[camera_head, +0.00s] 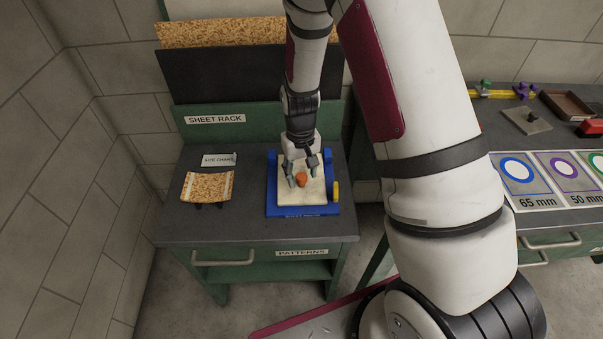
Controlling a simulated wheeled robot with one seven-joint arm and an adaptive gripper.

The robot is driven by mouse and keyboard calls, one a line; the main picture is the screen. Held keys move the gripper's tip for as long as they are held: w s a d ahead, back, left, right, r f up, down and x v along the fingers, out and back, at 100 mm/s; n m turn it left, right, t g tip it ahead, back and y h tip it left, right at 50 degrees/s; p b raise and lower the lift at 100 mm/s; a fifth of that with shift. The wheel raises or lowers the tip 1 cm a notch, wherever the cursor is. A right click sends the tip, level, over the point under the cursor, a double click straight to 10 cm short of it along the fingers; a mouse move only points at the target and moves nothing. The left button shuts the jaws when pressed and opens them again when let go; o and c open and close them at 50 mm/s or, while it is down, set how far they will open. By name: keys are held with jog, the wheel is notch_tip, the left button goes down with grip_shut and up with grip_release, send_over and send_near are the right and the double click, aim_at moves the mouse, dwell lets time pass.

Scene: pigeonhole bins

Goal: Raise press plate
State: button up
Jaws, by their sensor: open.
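The press plate (293,191) is a cream board with an orange knob (301,179) near its middle. It sits in a blue press frame (273,206) on the dark bench top. My gripper (300,178) points down over the plate, open, with its two fingers on either side of the orange knob. I cannot tell from this view whether the fingers touch the knob. My gripper and wrist hide the back part of the plate.
A cork piece (208,187) on a dark stand and a small label card (219,159) lie to the left. The sheet rack (250,118) rises behind with sheets in it. A second bench at right holds marked size panels (519,172) and a brown tray (568,106).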

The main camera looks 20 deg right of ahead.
jog(key=shift+f, duration=0.4)
jog(key=shift+c, duration=0.5)
grip_shut()
jog(key=shift+r, duration=0.1)
